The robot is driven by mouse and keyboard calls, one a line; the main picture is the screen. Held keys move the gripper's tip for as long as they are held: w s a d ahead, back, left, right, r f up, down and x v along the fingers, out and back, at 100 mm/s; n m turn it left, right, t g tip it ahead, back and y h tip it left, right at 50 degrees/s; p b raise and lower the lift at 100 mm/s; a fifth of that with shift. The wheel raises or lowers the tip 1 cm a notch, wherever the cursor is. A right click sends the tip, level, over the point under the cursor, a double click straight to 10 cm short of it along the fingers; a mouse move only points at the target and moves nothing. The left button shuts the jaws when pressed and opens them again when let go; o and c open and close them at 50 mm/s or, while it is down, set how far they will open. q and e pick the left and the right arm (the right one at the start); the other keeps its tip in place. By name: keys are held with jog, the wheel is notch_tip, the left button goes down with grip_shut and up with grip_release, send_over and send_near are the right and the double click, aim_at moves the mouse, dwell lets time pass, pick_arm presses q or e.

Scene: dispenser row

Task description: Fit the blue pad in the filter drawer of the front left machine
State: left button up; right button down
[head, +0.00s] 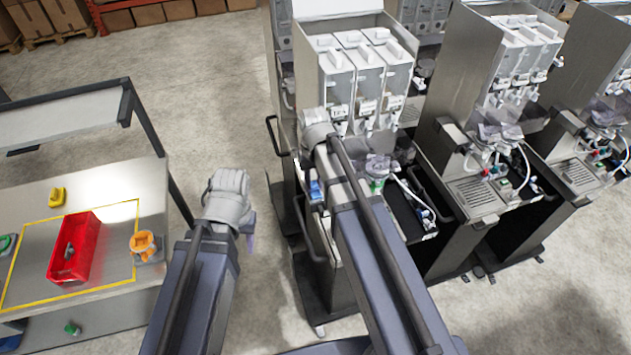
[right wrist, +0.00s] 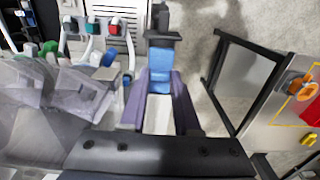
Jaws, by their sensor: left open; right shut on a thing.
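The front left machine (head: 310,65) is a tall grey unit with several white canisters on it and a black lower tray. My right gripper (right wrist: 158,90) is shut on a blue piece (right wrist: 158,80), which looks like the blue pad. A pale part and a dark part adjoin it in the right wrist view. In the head view the blue piece (head: 315,189) is at the left side of that machine, partly hidden by my arm. I cannot tell whether it touches the filter drawer. My left gripper (head: 249,235) is open and empty, over the floor left of the machine.
More machines (head: 490,110) stand to the right. A work table (head: 110,190) at left holds a red bin (head: 85,262), an orange item (head: 144,243) and a yellow block (head: 57,196). Clear cups (right wrist: 55,90) and coloured knobs (right wrist: 95,25) are close to my right gripper. Floor between is clear.

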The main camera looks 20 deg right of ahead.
jog(key=shift+f+b, duration=0.95)
jog(key=shift+f, duration=0.1)
jog(key=shift+f+b, duration=0.5)
jog(key=c, duration=1)
grip_release()
jog(key=shift+o, duration=0.2)
jog(key=shift+r, duration=0.1)
jog(key=shift+r+p, duration=1.65)
jog(key=shift+p, duration=0.1)
jog(key=o, duration=0.6)
jog(key=shift+c, duration=0.2)
